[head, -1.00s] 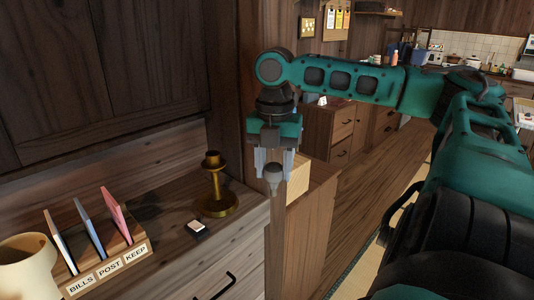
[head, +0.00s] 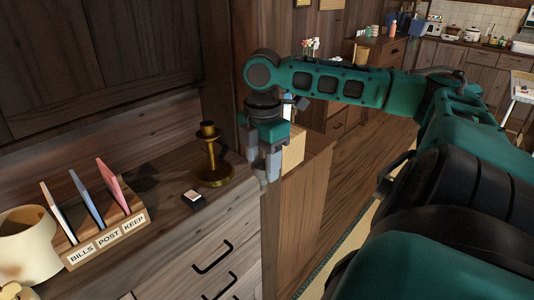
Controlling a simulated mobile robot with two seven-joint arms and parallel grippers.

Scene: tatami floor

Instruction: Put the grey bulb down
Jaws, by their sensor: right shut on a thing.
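My right gripper (head: 262,160) hangs fingers down at the right end of the wooden cabinet top (head: 165,225), right of the brass candlestick (head: 212,160). It is shut on the grey bulb (head: 261,174), which is mostly hidden by the grey fingers and hard to tell from them. I cannot tell whether the bulb touches the cabinet. My left gripper is not in view.
A small dark box with a pale top (head: 194,198) lies in front of the candlestick. A letter rack (head: 108,238) marked BILLS, POST, KEEP and a cream pot (head: 25,245) stand at left. A pale wooden block (head: 294,150) stands behind the gripper.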

